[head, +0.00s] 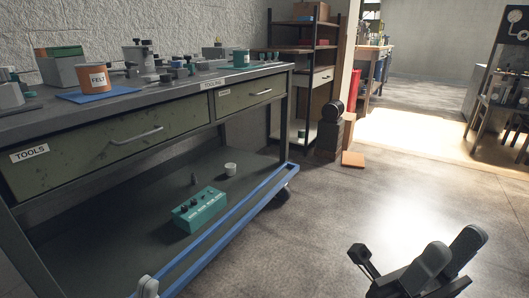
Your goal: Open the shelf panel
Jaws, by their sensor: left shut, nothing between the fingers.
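A workbench (170,97) stands on the left with an open lower shelf (120,215). A long blue frame (262,193) runs along the shelf's front edge; it looks like the shelf panel, but I cannot tell how it is hinged or whether it stands open. My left gripper (147,284) shows only as pale fingertips at the bottom edge, shut and empty, close to the near end of the blue frame; whether they touch is unclear. My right gripper (454,241) is at the bottom right over bare floor, its dark fingers apart and nothing between them.
A teal box (201,210), a white cup (231,169) and a small dark part (194,179) are on the lower shelf. Two drawers with handles (137,135) sit above. A wheel (282,193) is by the frame's far end. Floor (330,215) on the right is clear.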

